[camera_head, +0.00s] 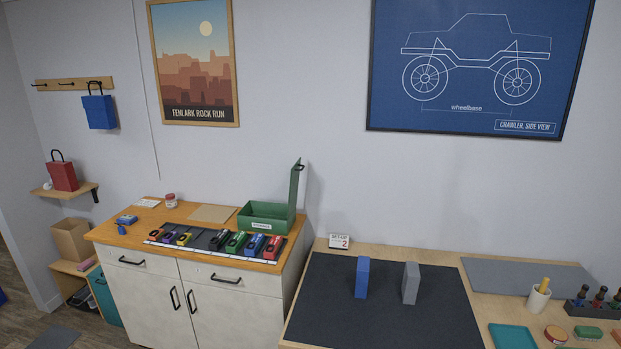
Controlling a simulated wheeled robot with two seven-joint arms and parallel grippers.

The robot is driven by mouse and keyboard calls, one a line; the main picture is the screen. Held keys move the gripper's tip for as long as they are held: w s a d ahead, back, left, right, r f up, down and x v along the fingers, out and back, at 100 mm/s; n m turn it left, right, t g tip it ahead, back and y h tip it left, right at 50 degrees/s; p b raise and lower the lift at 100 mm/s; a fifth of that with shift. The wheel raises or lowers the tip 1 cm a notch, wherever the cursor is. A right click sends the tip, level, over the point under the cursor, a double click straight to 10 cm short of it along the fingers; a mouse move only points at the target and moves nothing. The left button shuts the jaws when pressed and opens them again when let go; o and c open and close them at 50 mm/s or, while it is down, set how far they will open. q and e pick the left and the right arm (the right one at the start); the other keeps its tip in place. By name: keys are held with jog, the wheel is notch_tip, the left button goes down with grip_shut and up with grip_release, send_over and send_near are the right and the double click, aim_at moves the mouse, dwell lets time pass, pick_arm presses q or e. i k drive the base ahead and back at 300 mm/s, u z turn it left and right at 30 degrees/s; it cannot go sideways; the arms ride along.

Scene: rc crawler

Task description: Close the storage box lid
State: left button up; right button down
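The green storage box (262,224) stands on the wooden top of the white cabinet, toward its back right corner. It has a small white label on its front. Its green lid (294,188) stands upright on the box's right side, so the box is open. A dark handle shows near the lid's top edge. The inside of the box looks dark and I cannot make out any contents. Neither my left gripper nor my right gripper is in view.
A row of several colored items (216,241) lies on a dark strip in front of the box. A tan board (213,213) and red-and-white jar (171,200) sit left of it. The workbench mat (385,305) at right carries a blue block (362,278) and grey block (410,283).

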aim_at(295, 171)
jog(key=u, duration=1.4)
jog(key=i, duration=1.15)
jog(key=z, duration=0.5)
jog(key=i, duration=0.75)
jog(key=z, duration=0.8)
